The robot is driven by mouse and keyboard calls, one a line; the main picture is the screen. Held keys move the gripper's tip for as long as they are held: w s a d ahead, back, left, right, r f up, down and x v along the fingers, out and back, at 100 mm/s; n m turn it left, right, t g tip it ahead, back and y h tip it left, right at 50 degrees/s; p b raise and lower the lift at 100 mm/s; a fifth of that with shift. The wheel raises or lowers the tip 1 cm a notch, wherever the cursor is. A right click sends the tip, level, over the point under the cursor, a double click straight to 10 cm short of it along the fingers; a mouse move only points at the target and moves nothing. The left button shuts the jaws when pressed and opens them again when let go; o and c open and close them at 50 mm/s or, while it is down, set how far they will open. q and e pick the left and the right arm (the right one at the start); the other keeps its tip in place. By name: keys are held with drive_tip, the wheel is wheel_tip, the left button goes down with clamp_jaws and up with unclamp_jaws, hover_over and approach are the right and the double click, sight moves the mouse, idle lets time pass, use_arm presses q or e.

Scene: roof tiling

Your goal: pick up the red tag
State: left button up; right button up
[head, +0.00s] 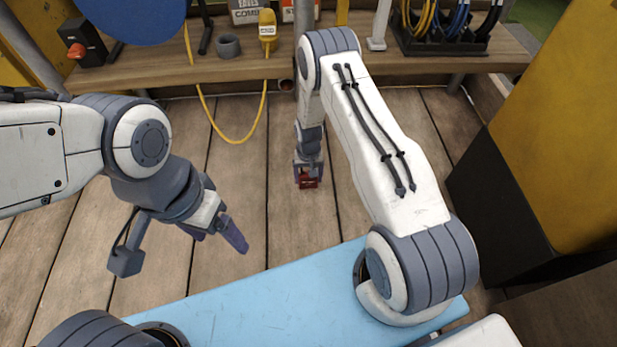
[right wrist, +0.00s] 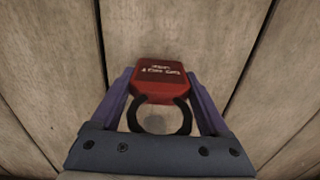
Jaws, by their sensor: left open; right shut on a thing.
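The red tag (head: 308,182) is between the fingers of my right gripper (head: 307,172), above the plank floor in the middle of the head view. In the right wrist view the red tag (right wrist: 160,80) shows pale lettering and a dark ring at its near end. The purple fingers of my right gripper (right wrist: 160,98) are shut on its two sides. Whether the tag touches the planks I cannot tell. My left gripper (head: 222,235) is open and empty over the planks at the left, apart from the tag.
A wooden bench (head: 232,70) runs along the back, with a yellow cable (head: 238,140) hanging from it. A grey ring (head: 228,46) and a cable rack (head: 445,40) stand on it. A yellow and black cabinet (head: 545,130) stands at the right. The planks between are mostly clear.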

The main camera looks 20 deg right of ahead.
drive_tip(key=shift+r+p, duration=0.55)
drive_tip(key=shift+r, duration=0.25)
drive_tip(key=r+p, duration=0.3)
drive_tip(key=shift+s+d+r, duration=0.35)
drive_tip(key=shift+s+r, duration=0.05)
drive_tip(key=s+d+r+p, duration=0.5)
drive_tip(key=s+d+p, duration=0.1)
drive_tip(key=s+d, duration=0.1)
drive_tip(key=shift+s+d+r, duration=0.15)
drive_tip(key=shift+s+r, duration=0.1)
drive_tip(key=shift+s, duration=0.15)
